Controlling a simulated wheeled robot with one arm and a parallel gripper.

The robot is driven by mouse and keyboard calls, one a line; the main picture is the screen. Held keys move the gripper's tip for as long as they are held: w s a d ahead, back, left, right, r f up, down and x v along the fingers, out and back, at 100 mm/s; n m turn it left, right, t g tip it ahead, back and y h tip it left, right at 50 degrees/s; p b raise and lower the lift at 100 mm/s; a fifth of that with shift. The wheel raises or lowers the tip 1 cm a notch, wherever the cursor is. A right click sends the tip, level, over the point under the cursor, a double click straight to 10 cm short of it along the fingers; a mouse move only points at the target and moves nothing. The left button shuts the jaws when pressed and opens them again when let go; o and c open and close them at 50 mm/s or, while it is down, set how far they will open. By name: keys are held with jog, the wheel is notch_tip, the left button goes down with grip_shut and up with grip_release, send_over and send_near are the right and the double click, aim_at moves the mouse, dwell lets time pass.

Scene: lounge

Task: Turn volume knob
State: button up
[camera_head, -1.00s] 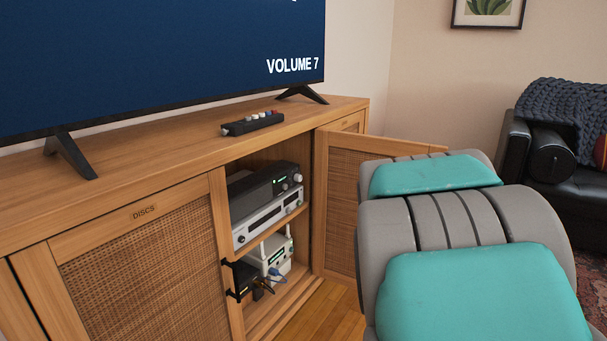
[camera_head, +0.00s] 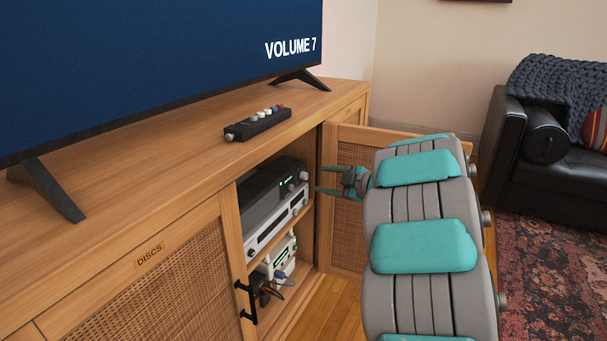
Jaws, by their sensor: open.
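The TV (camera_head: 160,70) reads "VOLUME 7". A black audio unit (camera_head: 262,205) sits on the upper shelf of the open cabinet, with a green display and two round knobs (camera_head: 303,176) at the right end of its front. A silver unit (camera_head: 268,232) with knobs lies under it. A black box (camera_head: 258,124) with several small coloured knobs or buttons lies on the cabinet top. I cannot tell which knob sets the volume. My gripper (camera_head: 322,180) is open and empty, its two teal fingers pointing left, just right of the black unit's knobs and apart from them.
The open cabinet door (camera_head: 345,240) stands behind my gripper and arm. The left door (camera_head: 170,290) is shut. A black sofa (camera_head: 560,170) and a red rug (camera_head: 540,260) are at the right.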

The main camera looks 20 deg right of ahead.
aim_at(307, 177)
jog(key=shift+x, duration=3.2)
jog(key=shift+c, duration=0.4)
grip_shut()
